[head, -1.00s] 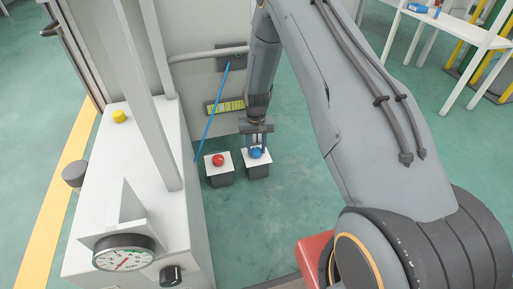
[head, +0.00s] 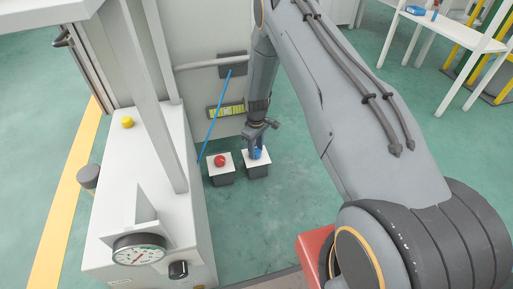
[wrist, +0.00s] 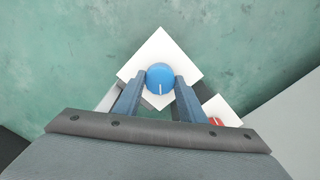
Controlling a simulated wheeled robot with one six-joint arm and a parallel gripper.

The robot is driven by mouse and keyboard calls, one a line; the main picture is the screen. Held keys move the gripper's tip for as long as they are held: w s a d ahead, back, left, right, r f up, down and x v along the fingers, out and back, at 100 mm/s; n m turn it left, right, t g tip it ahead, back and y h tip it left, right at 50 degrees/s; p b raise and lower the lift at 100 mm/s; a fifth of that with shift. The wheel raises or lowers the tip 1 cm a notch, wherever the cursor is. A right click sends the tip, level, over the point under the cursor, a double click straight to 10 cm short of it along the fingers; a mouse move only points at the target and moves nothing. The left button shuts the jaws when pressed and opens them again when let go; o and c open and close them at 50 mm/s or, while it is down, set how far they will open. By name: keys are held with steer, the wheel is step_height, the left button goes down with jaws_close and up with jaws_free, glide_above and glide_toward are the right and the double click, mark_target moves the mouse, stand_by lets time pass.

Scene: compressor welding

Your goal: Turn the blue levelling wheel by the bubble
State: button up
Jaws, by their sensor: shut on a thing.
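The blue levelling wheel (head: 258,154) sits on a white square plate on a dark block, below the yellow-green bubble level (head: 226,111) on the grey panel. In the wrist view the blue wheel (wrist: 161,77) shows a white line mark pointing toward my gripper's palm. My gripper (head: 257,151) points down over the wheel and is shut on it. In the wrist view its two blue-grey fingers (wrist: 161,86) lie on either side of the wheel. The bubble itself is too small to make out.
A red wheel (head: 220,160) on a similar plate stands close to the left. A thin blue rod (head: 213,117) slants beside the level. A white cabinet with a pressure gauge (head: 139,249) and black knob (head: 178,269) stands left. Green floor is free to the right.

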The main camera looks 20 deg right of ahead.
steer(key=n+p, duration=0.1)
steer(key=n, duration=0.2)
steer(key=shift+n, duration=0.4)
steer(key=n+p, duration=0.1)
steer(key=n, duration=0.2)
steer(key=shift+n, duration=0.3)
steer(key=n+p, duration=0.1)
steer(key=n, duration=0.5)
steer(key=shift+n, duration=0.3)
steer(key=o, duration=1)
steer(key=shift+o, duration=0.2)
